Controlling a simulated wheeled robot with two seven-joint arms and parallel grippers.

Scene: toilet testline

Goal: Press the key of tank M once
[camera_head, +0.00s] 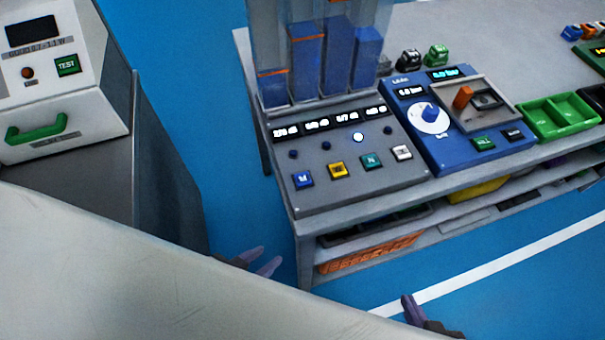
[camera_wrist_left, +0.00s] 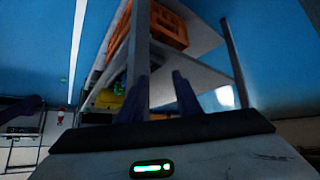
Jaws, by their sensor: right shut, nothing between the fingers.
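The dosing panel (camera_head: 330,190) is a grey sloped box with a row of several square keys. The blue key (camera_head: 303,180) at the left end bears a letter that looks like M. Yellow (camera_head: 337,170), teal (camera_head: 371,160) and white (camera_head: 402,152) keys follow to the right. Blue-filled tanks (camera_head: 306,65) stand behind the panel. My left gripper (camera_head: 270,260) is open and empty, in front of and below the panel's left corner; its separated fingers show in the left wrist view (camera_wrist_left: 160,92). My right gripper (camera_head: 408,302) is shut and empty, low in front of the bench.
A blue device with a dial (camera_head: 430,117) and a green tray (camera_head: 558,117) stand right of the panel. A lower shelf holds an orange crate (camera_head: 368,252). A grey cabinet with a TEST button (camera_head: 67,65) stands left. One round lamp (camera_head: 358,137) above the teal key glows.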

